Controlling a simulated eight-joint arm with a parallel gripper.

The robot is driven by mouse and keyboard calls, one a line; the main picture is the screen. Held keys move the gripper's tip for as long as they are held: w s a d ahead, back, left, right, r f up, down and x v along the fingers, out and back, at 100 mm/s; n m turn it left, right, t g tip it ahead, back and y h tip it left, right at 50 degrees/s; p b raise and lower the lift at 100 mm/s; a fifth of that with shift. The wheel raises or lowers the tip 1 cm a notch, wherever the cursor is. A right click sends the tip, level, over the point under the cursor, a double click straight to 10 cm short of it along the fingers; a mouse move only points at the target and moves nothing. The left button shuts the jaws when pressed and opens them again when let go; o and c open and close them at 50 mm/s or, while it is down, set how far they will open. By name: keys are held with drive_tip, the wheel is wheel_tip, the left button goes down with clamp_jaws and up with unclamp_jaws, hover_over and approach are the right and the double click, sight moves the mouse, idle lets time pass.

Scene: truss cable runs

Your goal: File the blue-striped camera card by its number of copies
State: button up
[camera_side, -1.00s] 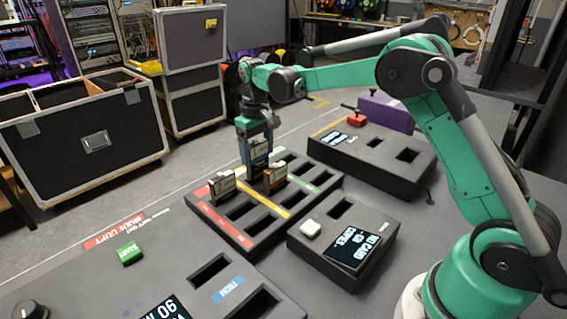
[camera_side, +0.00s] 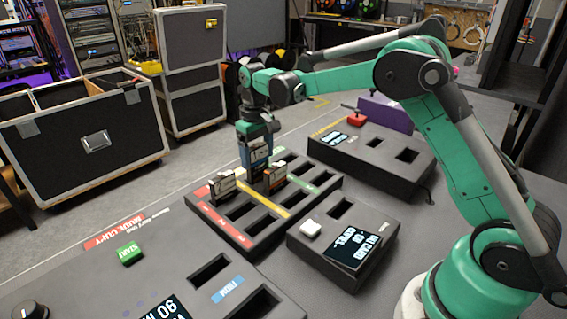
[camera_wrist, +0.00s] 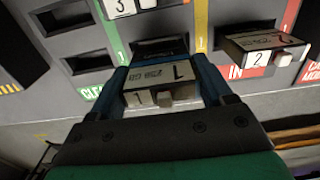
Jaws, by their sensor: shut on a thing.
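My gripper (camera_side: 256,160) is shut on a dark card with a white label (camera_wrist: 160,76) marked 1. It also shows in the side view (camera_side: 259,153). Its blue stripe is not clear, as my fingers are blue too. The card is low over the filing tray (camera_side: 258,232), which has red, yellow and green bands. In the wrist view an empty-looking slot (camera_wrist: 160,47) lies just past the card; I cannot tell if its lower end is in a slot. A card marked 2 (camera_wrist: 262,48) stands to the right and one marked 3 (camera_wrist: 130,7) at the top.
Two other cards stand close to my gripper in the side view, one left (camera_side: 222,185) and one right (camera_side: 276,175). A reader box with a screen (camera_side: 353,250) is in front right, a box with a red knob (camera_side: 370,150) behind. A panel with a green button (camera_side: 130,253) is front left.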

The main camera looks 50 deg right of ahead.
drive_tip(key=shift+f, duration=1.15)
idle(1.0)
drive_tip(key=o, duration=1.4)
drive_tip(key=shift+c, duration=0.2)
drive_tip(key=shift+r, duration=3.75)
